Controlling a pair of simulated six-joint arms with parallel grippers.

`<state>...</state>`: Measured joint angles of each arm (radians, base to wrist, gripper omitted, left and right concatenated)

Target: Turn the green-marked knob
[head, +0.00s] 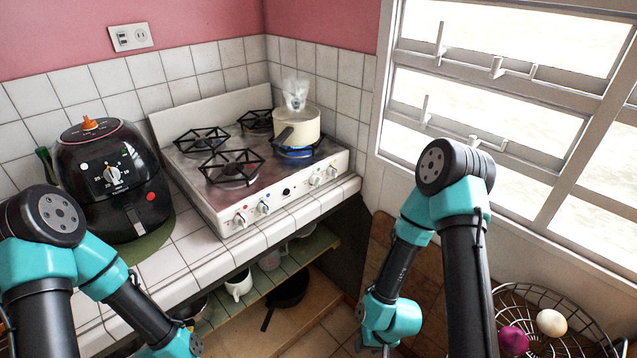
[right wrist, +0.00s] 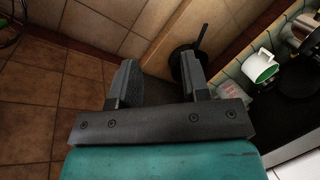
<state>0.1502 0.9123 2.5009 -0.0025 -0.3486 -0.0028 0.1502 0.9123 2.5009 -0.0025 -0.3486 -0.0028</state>
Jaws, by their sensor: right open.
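The white stove (head: 285,205) has a front panel with white knobs. A left pair has a red-marked knob (head: 240,219) and a blue-marked knob (head: 264,207). A right pair has one knob (head: 314,179) and another knob (head: 332,171); one seems to carry a green mark, but the marks are too small to be sure which. My right gripper (right wrist: 160,75) is open and empty in the right wrist view, low over the floor and away from the knobs. My left arm is at the lower left in the head view; its gripper is outside the frame.
A black air fryer (head: 112,180) stands left of the stove. A wire basket (head: 540,300) is at right.

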